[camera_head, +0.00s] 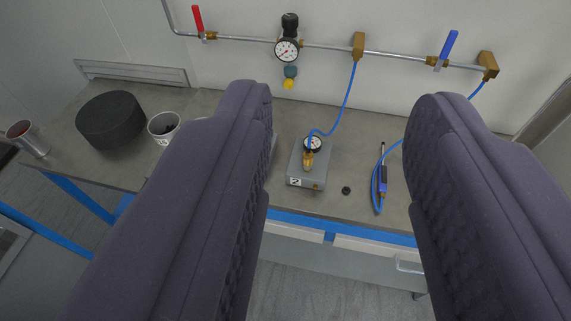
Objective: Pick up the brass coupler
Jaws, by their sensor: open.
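A small upright brass piece that looks like the coupler (308,160) stands on a grey block (296,180) on the bench, just below a small round gauge (313,144). A blue hose (348,92) runs from the wall pipe down to it. The exact joint between hose and brass piece is too small to make out. My gripper (340,97) is open and empty, with its two dark padded fingers wide apart in the foreground. The brass piece shows in the gap between them, nearer the left finger, and neither finger appears to touch it.
A blue-and-black tool (382,176) with a blue hose lies at the right, and a small black cap (346,190) lies near the front edge. A black round block (111,119) and a white cup (163,125) stand left. A wall pipe carries a gauge (287,50) and valves.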

